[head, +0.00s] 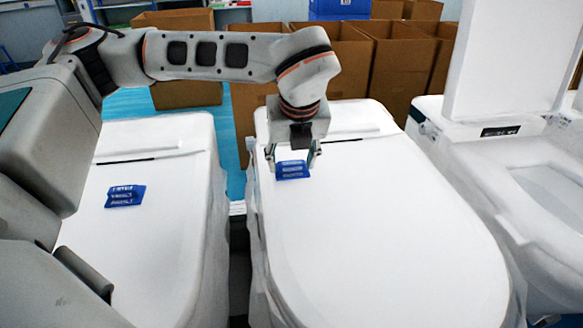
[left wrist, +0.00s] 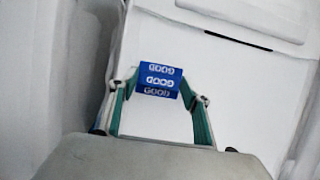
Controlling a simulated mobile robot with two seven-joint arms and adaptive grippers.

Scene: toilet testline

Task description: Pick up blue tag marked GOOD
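A blue tag with white lettering (head: 292,170) lies on the white closed lid of the middle toilet (head: 370,220), near its back edge. In the left wrist view the tag (left wrist: 159,78) reads GOOD in several rows. My left gripper (head: 293,158) points down over it. Its two fingers stand apart, one at each side of the tag, and the left wrist view shows the fingertips (left wrist: 160,90) close to its side edges. I cannot tell whether they touch it. The tag appears to rest on the lid. My right gripper is not in view.
Another blue tag (head: 125,196) lies on the left toilet's white lid (head: 150,250); its lettering is hard to read. A toilet with a raised lid (head: 505,60) stands at the right. Cardboard boxes (head: 340,55) stand behind. A narrow gap separates the left and middle toilets.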

